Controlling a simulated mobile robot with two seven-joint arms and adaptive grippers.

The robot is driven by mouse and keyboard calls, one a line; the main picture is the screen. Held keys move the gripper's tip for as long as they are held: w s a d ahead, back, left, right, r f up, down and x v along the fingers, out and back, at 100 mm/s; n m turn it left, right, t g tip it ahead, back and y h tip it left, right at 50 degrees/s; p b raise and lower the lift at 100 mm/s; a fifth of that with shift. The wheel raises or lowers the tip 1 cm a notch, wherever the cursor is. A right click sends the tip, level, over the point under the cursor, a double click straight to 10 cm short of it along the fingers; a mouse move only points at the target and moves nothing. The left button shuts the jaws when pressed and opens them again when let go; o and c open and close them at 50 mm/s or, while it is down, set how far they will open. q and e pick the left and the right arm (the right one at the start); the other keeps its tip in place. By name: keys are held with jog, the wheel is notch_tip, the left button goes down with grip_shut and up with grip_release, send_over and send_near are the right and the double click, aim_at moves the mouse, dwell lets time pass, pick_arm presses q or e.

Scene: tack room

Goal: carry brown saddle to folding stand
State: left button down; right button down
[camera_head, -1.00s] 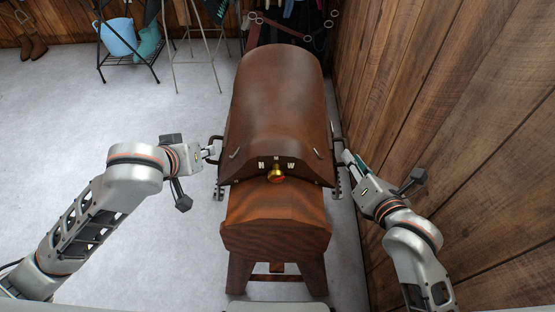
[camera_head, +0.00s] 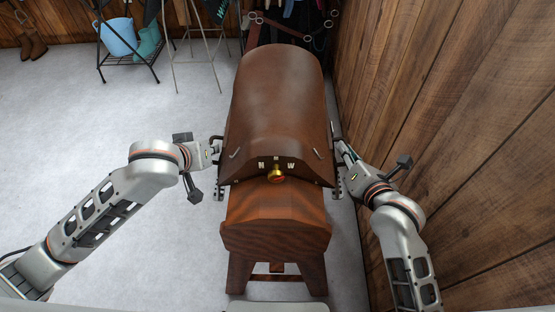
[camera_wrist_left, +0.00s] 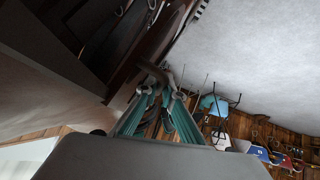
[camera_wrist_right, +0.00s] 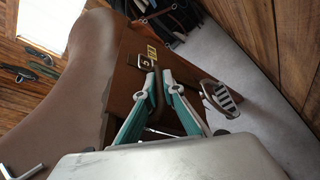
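The brown saddle (camera_head: 277,105) sits on a wooden saddle horse (camera_head: 276,225), with a dark handle on each side. My left gripper (camera_head: 213,151) is at the saddle's left handle; in the left wrist view its teal fingers (camera_wrist_left: 164,92) are apart around the dark handle. My right gripper (camera_head: 341,150) is at the right handle; in the right wrist view its fingers (camera_wrist_right: 160,78) are slightly apart, with a dark bar between them. Contact with either handle is hard to make out. A light metal stand with splayed legs (camera_head: 174,52), probably the folding stand, is at the back, its top cut off.
A plank wall (camera_head: 450,120) runs close along the right side, near my right arm. A black rack (camera_head: 129,66) with a blue bucket (camera_head: 118,37) stands at the back left, and brown boots (camera_head: 33,47) beyond it. The grey floor at left is clear.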

pick_arm(q)
jog(key=shift+w+r, duration=0.15)
jog(key=shift+r, duration=0.05)
pick_arm(e)
jog(key=shift+w+r, duration=0.1)
jog(key=shift+r, duration=0.15)
pick_arm(q)
jog(key=shift+r, duration=0.1)
pick_arm(e)
jog(key=shift+r, duration=0.1)
